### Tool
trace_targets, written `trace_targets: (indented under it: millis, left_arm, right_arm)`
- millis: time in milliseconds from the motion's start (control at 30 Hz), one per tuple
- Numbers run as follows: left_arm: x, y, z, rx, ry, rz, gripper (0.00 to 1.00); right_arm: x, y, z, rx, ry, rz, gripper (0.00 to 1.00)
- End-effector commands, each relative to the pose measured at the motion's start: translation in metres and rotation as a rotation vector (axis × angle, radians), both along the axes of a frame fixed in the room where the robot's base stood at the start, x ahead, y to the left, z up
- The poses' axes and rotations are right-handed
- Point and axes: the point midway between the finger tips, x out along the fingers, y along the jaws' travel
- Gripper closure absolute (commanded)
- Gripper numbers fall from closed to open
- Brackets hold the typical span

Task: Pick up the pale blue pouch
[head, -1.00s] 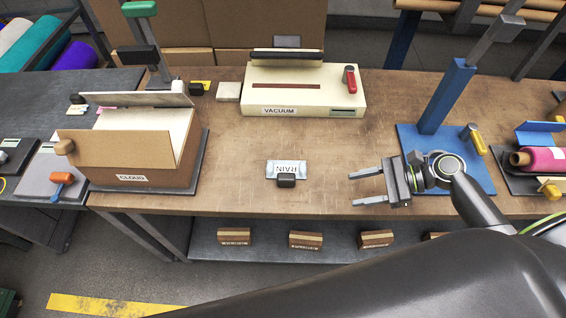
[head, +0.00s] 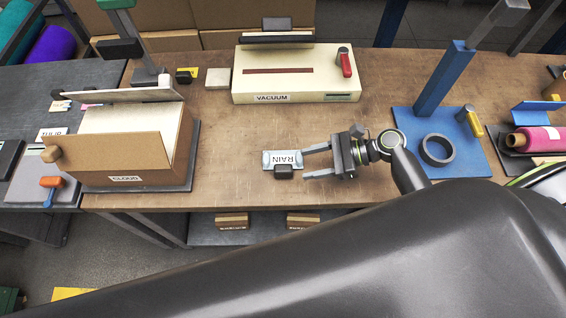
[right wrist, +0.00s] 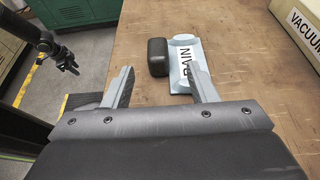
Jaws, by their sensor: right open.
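The pale blue pouch (head: 268,158) lies flat on the wooden table near its front edge, with a white label reading RAIN. A dark block (head: 284,171) sits at its near edge. My right gripper (head: 304,161) is open just to the right of the pouch, its two fingers pointing left toward it. In the right wrist view the pouch (right wrist: 186,58) lies ahead, partly hidden behind the right-hand finger, and the dark block (right wrist: 157,57) lies ahead of the gap between the fingers (right wrist: 162,92). Nothing is between the fingertips. My left gripper does not show in the head view.
A cream vacuum machine (head: 292,83) stands behind the pouch. An open box labelled CLOUD (head: 120,155) is at the left. A blue stand (head: 455,160) with a dark ring (head: 437,150) and a pink roll (head: 535,140) are at the right.

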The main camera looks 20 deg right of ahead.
Motion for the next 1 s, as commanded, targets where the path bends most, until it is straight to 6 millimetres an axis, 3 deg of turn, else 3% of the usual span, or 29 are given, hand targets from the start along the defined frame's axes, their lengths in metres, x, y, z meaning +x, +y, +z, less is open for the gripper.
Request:
trace_targets:
  millis: [200, 367, 700, 967, 1000]
  left_arm:
    - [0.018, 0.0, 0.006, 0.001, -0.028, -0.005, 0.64]
    - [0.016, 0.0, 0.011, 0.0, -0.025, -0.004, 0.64]
    - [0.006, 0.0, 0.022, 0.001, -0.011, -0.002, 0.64]
    - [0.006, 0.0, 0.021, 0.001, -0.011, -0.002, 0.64]
    - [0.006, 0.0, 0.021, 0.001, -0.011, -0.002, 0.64]
  right_arm:
    - [0.006, 0.019, -0.007, 0.001, -0.001, 0.0, 0.47]
    - [0.007, 0.028, -0.009, 0.002, -0.001, 0.0, 0.47]
    - [0.016, 0.066, -0.024, 0.001, 0.0, 0.0, 0.47]
    - [0.017, 0.068, -0.027, -0.001, -0.002, 0.001, 0.47]
    - [0.017, 0.068, -0.027, -0.001, -0.002, 0.001, 0.51]
